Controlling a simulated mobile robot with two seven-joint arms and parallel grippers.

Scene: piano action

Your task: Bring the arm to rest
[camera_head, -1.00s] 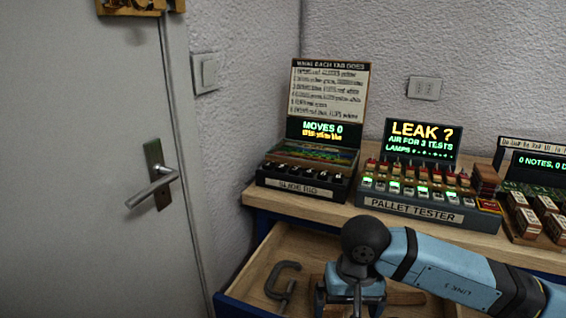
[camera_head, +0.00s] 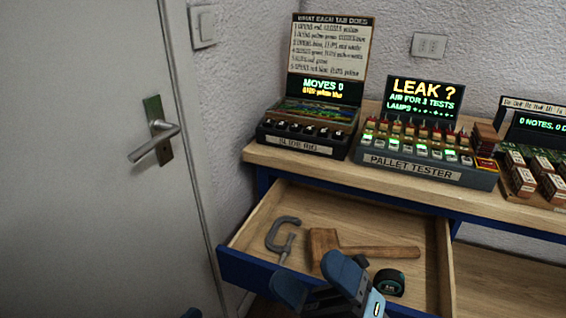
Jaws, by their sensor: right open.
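My right gripper (camera_head: 313,278) shows at the bottom middle of the head view, its two blue fingers apart and nothing seen between them. It is over the front part of an open drawer (camera_head: 250,245), in front of a wooden mallet (camera_head: 325,243) in the picture. I cannot tell how high above the drawer it is. The rest of that arm is mostly cut off by the bottom edge.
The drawer also holds a grey clamp (camera_head: 276,233) and a dark tape measure (camera_head: 389,282). On the bench top (camera_head: 350,180) stand the slide rig (camera_head: 305,130), the pallet tester (camera_head: 425,155) and a box with a notes display (camera_head: 538,130). A door (camera_head: 90,220) is at left.

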